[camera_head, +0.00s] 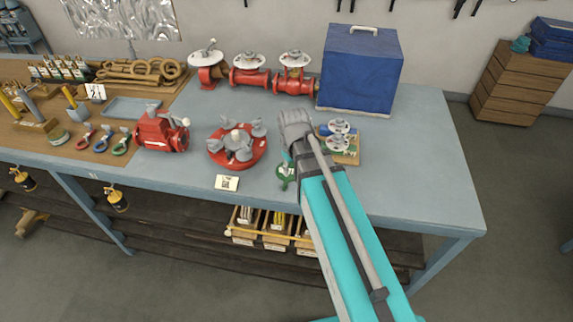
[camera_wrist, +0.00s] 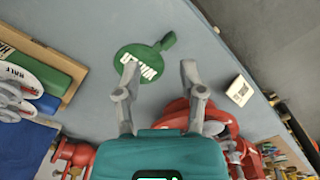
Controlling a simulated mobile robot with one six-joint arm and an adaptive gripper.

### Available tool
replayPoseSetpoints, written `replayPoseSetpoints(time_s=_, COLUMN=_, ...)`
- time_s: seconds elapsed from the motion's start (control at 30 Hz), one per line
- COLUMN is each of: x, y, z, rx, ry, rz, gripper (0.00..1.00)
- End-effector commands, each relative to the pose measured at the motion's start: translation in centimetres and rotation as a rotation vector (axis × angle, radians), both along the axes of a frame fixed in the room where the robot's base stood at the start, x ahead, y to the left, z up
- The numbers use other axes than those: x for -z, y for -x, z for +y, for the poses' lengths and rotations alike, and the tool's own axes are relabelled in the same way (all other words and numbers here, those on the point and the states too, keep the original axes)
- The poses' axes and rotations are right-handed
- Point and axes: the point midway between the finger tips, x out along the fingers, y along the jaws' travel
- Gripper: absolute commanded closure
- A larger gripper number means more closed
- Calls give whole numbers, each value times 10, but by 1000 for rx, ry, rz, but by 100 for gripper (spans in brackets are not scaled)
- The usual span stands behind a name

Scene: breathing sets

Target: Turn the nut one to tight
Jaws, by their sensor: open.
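A round red flange (camera_head: 216,155) lies on the blue-grey bench top, with several grey lobed nuts around its face. No label shows which one is nut one. The flange also shows at the lower right of the wrist view (camera_wrist: 218,111), partly hidden behind my gripper, and its nuts are not clear there. My gripper (camera_wrist: 159,78) is open and empty above the bench, with the flange beside and behind its right finger. In the head view my arm covers the fingers. A green tag (camera_wrist: 137,64) lies flat beyond the fingertips; it shows beside my arm (camera_head: 284,172).
A blue box (camera_head: 360,70) and red valves (camera_head: 250,78) stand at the back. A red block-shaped part (camera_head: 158,135) is left of the flange. The bench's right end is clear.

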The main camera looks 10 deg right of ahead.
Motion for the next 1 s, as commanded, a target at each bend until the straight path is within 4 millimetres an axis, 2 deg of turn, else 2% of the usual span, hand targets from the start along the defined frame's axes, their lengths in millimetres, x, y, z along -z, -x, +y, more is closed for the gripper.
replayPoseSetpoints(time_s=0.67, x=-1, y=0, z=0, rx=10, ry=-3, rz=-2, gripper=49)
replayPoseSetpoints(time_s=0.87, x=-16, y=-16, z=16, rx=-59, ry=-31, rz=-19, gripper=49)
replayPoseSetpoints(time_s=1.0, x=-37, y=-39, z=40, rx=-162, ry=-74, rz=-48, gripper=49)
